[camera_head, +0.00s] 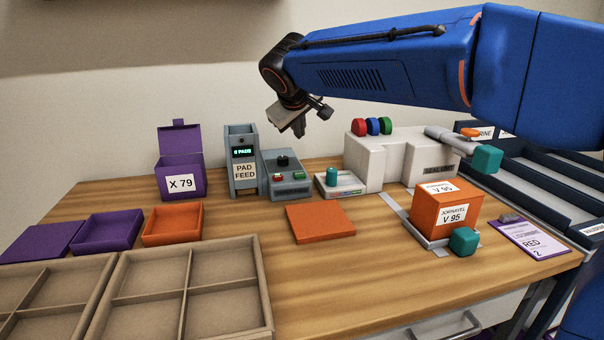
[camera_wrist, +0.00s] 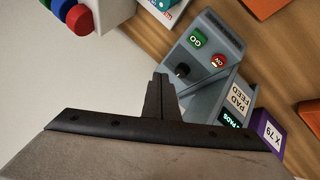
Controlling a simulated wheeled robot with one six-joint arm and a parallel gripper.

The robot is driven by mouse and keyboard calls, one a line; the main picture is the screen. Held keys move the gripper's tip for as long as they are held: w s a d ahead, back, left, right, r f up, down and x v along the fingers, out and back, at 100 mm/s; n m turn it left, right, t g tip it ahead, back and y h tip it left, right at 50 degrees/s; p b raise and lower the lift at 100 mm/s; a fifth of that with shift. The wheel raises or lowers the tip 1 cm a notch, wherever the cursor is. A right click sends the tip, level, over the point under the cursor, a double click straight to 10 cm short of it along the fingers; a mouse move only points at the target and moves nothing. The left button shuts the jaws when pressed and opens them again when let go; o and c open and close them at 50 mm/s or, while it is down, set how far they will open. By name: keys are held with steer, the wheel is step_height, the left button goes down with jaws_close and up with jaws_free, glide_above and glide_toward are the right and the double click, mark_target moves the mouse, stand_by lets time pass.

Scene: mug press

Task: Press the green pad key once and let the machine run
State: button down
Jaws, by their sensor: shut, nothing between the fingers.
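The grey pad feed machine (camera_head: 243,148) stands at the back of the table, with a small lit display reading PADS; its digit is too small to read surely. Its sloped console (camera_head: 283,163) carries a green key (camera_head: 299,174), a red key (camera_head: 278,178) and a black knob (camera_head: 282,160). In the wrist view the green key (camera_wrist: 198,40) reads GO, beside the red key (camera_wrist: 219,61). My gripper (camera_head: 299,131) is shut and empty, above the console and apart from it. In the wrist view its joined fingertips (camera_wrist: 161,78) appear left of the knob.
A white machine (camera_head: 405,158) with red, blue and green knobs stands right of the console. An open purple box (camera_head: 180,178) marked X 79 stands left. An orange panel (camera_head: 320,222) lies in front. An orange box (camera_head: 445,208) marked V 95 sits at right. Divided trays (camera_head: 185,241) fill the front left.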

mark_target(299, 175)
steer(key=shift+f, duration=4.45)
